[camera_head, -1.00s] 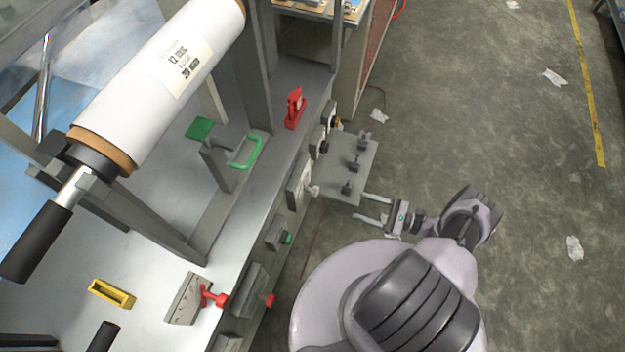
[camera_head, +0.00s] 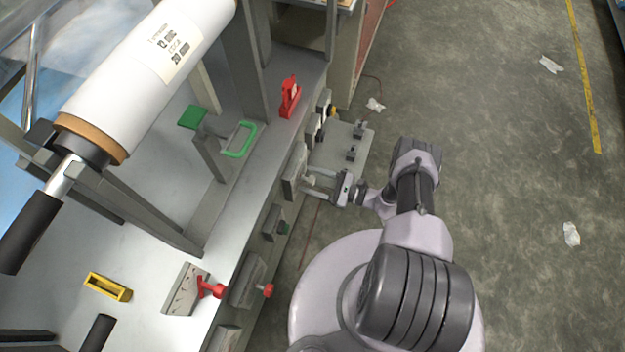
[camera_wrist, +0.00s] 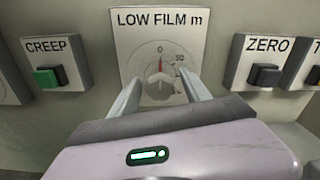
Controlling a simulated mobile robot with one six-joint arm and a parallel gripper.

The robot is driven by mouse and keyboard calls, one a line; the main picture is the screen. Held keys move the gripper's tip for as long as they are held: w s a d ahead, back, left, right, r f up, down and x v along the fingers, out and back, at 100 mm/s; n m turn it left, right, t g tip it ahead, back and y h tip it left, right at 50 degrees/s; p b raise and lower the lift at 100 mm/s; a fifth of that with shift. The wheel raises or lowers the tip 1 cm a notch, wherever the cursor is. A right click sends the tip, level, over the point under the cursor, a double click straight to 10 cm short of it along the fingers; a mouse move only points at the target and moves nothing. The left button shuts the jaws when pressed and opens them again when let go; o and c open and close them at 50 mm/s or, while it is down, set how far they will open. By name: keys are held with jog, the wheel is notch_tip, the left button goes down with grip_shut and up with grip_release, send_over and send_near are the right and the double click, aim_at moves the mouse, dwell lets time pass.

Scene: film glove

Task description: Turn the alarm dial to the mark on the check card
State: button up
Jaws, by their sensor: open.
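The alarm dial (camera_wrist: 160,86) is a round knob on a pale plate (camera_wrist: 134,45) marked "LOW FILM m", in the middle of the wrist view. Its red pointer stands about upright, towards the 0; a 50 is printed to the upper right. My gripper (camera_wrist: 161,90) is open, one finger on each side of the knob; I cannot tell whether they touch it. In the head view my gripper (camera_head: 317,182) reaches left to the plate (camera_head: 293,172) on the machine's side, and the knob is hidden there. I cannot make out a check card.
The CREEP switch (camera_wrist: 49,77) with a green button is left of the dial, and the ZERO switch (camera_wrist: 264,75) with a dark button is right. A grey panel with levers (camera_head: 345,145) juts out beyond my gripper. Open floor (camera_head: 490,180) lies to the right.

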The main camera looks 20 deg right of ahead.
grip_shut()
